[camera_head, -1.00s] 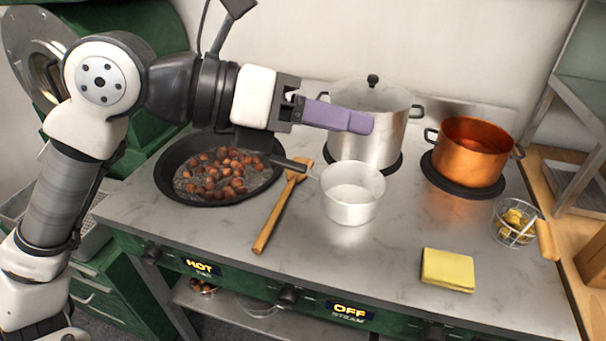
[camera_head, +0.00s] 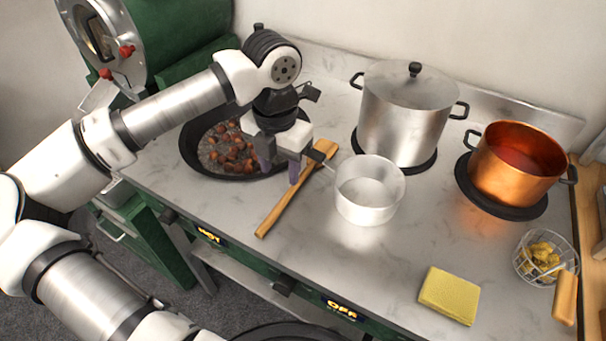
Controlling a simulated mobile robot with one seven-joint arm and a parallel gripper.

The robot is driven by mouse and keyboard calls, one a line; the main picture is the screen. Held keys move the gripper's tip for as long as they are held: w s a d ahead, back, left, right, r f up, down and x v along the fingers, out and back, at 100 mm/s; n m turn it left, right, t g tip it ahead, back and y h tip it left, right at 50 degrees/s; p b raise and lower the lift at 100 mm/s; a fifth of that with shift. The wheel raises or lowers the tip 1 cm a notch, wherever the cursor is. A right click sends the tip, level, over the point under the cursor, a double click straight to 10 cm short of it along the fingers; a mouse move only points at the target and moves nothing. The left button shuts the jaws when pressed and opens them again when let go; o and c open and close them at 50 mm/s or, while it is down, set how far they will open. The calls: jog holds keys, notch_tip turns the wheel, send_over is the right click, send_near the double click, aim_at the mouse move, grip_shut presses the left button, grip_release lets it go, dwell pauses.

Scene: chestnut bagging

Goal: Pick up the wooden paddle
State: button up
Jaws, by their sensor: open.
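The wooden paddle (camera_head: 285,205) lies on the pale marbled counter, its long handle pointing to the near left and its broader head (camera_head: 324,149) at the far right end. My gripper (camera_head: 279,176) points down with its two purple fingers apart and empty. It hangs just left of the paddle's upper part, in front of the pan's right edge. The right finger appears very close to the paddle; I cannot tell whether they touch.
A black pan (camera_head: 189,150) of chestnuts stands left, partly behind my gripper. A small white saucepan (camera_head: 367,208) sits right of the paddle, its handle near the paddle's head. A lidded steel pot (camera_head: 405,115), copper pot (camera_head: 513,165), yellow sponge (camera_head: 449,295) and wire basket (camera_head: 540,262) stand farther right.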

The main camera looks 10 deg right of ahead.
aim_at(283, 201)
notch_tip(283, 201, down, 3)
jog(key=shift+f, duration=0.1)
jog(key=shift+s+f+p, duration=0.15)
jog(key=shift+f+p, duration=1.15)
jog(key=shift+f, duration=1.4)
grip_shut()
